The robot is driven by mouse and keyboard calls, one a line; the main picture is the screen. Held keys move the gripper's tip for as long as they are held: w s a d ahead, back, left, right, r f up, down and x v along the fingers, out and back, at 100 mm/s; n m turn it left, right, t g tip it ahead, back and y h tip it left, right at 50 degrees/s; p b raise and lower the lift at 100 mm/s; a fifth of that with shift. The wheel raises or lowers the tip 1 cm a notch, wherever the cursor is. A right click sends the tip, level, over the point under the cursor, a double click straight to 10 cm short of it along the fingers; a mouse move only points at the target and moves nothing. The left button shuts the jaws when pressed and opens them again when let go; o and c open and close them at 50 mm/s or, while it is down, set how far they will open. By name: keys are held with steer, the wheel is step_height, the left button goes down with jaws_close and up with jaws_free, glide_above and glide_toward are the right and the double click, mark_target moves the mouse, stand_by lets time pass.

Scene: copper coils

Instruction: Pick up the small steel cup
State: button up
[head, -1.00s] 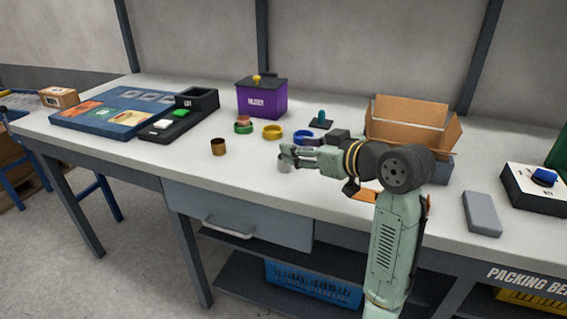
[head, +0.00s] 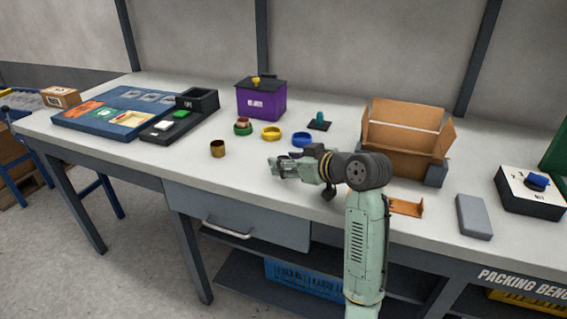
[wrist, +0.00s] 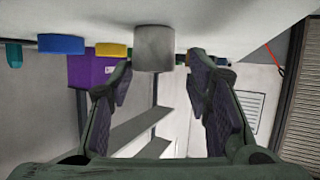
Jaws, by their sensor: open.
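The small steel cup (wrist: 154,48) is a plain grey cylinder at the top middle of the wrist view, where the bench surface appears upside down. My gripper (wrist: 161,64) is open, with one finger on each side of the cup near the fingertips. A gap shows on both sides, and I cannot tell how deep the cup sits between them.
A brass cup (head: 217,149) stands to the left on the bench (head: 120,165). Behind are a yellow ring (head: 271,133), a blue ring (head: 302,140), a green ring (head: 243,129) and a purple box (head: 262,100). An open carton (head: 403,137) stands right of my arm.

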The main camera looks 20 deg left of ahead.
steer(key=c, duration=0.8)
steer(key=shift+c, duration=0.2)
steer(key=shift+r, duration=0.1)
